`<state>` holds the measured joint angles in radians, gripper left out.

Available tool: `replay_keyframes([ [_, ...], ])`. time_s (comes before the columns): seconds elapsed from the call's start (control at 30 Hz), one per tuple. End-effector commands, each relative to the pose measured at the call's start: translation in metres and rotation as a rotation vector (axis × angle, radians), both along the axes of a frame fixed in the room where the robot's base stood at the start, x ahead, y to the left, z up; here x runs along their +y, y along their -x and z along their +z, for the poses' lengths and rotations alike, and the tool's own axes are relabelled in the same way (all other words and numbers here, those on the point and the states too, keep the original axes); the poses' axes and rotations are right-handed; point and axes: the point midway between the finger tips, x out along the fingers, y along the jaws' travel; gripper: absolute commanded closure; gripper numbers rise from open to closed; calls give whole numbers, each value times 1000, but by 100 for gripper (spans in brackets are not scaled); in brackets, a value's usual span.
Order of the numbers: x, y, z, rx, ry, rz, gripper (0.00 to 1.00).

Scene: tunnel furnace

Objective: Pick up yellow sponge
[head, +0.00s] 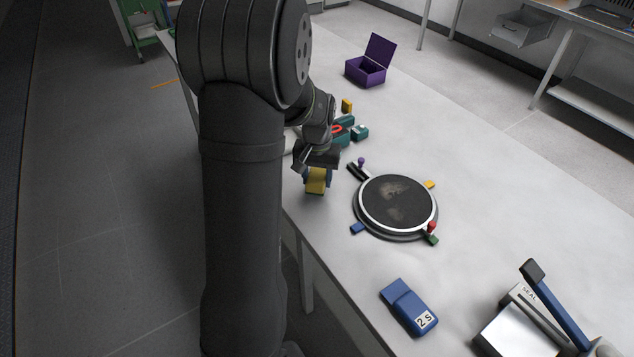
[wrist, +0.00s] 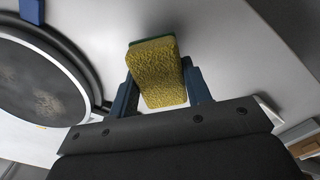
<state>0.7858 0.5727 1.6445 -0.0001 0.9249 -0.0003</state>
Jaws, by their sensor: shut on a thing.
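The yellow sponge (wrist: 158,75) has a thin green layer along its far edge and sits between the two blue fingers of my gripper (wrist: 160,95) in the wrist view. The fingers press on its two sides. In the head view the yellow sponge (head: 316,182) shows under my gripper (head: 318,178), near the left edge of the table. I cannot tell whether it touches the table or hangs just above it.
A round black plate with a pale rim (head: 397,205) lies to the right of the sponge. Behind are teal items (head: 359,132), a yellow block (head: 347,105) and an open purple box (head: 367,72). A blue case (head: 408,307) and a sealer (head: 530,325) are in front.

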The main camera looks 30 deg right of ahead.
Motion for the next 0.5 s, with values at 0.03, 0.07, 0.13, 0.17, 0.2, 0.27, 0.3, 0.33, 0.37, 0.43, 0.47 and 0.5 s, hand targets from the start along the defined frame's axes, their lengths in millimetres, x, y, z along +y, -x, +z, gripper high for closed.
replay_keyframes([
  [0.03, -1, -1, 11, -4, 4, 0, 80],
  [0.07, -1, -1, 18, -4, 4, 0, 80],
  [0.13, -5, 16, 26, -3, 3, -5, 80],
  [0.17, -7, 23, 30, -3, 3, -6, 80],
  [0.2, -10, 32, 35, -2, 2, -5, 80],
  [0.27, -14, 45, 44, -3, 3, -5, 80],
  [0.3, -16, 54, 49, -3, 3, -6, 80],
  [0.33, -18, 61, 53, -2, 2, -5, 80],
  [0.37, -19, 67, 56, -2, 2, -6, 80],
  [0.43, -23, 79, 65, -3, 3, -5, 80],
  [0.47, -24, 85, 68, -2, 2, -5, 80],
  [0.5, -26, 91, 71, -2, 2, -4, 80],
])
